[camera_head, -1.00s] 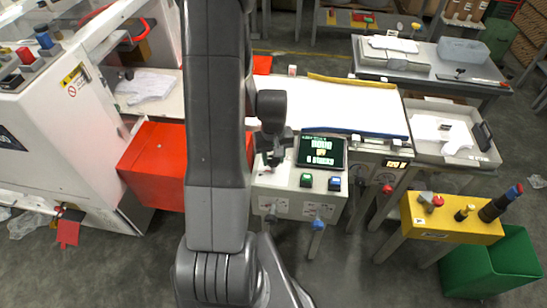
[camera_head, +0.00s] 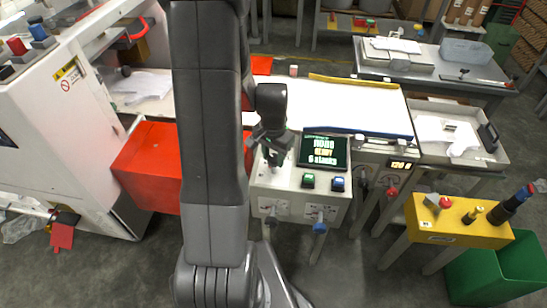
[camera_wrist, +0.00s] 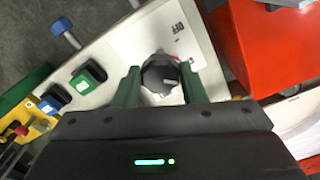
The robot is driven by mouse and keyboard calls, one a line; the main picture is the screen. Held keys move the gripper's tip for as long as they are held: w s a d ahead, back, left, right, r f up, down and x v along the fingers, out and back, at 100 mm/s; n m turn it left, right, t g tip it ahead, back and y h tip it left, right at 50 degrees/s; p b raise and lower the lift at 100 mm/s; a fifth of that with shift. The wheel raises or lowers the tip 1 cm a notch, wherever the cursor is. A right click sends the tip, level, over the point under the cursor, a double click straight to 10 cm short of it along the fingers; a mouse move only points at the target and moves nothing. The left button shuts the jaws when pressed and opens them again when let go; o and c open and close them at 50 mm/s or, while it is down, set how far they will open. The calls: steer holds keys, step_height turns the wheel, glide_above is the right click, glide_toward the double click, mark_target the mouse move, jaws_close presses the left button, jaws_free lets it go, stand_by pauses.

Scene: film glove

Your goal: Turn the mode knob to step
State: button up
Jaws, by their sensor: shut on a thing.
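The mode knob (camera_wrist: 160,75) is a dark, faceted knob with a pale pointer mark, in the middle of the wrist view. It sits on a white label plate with OFF lettering. My gripper (camera_wrist: 162,88) has its two green fingers on either side of the knob and is shut on it. In the head view my gripper (camera_head: 270,150) is over the left part of the control panel (camera_head: 285,191), where it largely hides the knob. A dark screen (camera_head: 322,151) on the panel shows several lines of text, the lowest reading "6 stacks".
A green button (camera_head: 308,180) and a blue button (camera_head: 338,184) lie right of my gripper on the panel. A red box (camera_head: 150,165) stands close on the left. A yellow stand (camera_head: 455,222) is at the right, with grey floor between.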

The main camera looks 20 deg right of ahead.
mark_target(273, 158)
steer(key=shift+m, duration=0.6)
steer(key=o, duration=1)
steer(key=shift+r, duration=0.1)
step_height(273, 158, up, 14)
steer(key=shift+f, duration=0.15)
steer(key=shift+f, duration=0.1)
step_height(273, 158, down, 14)
steer(key=shift+r, duration=0.15)
stand_by(0.6)
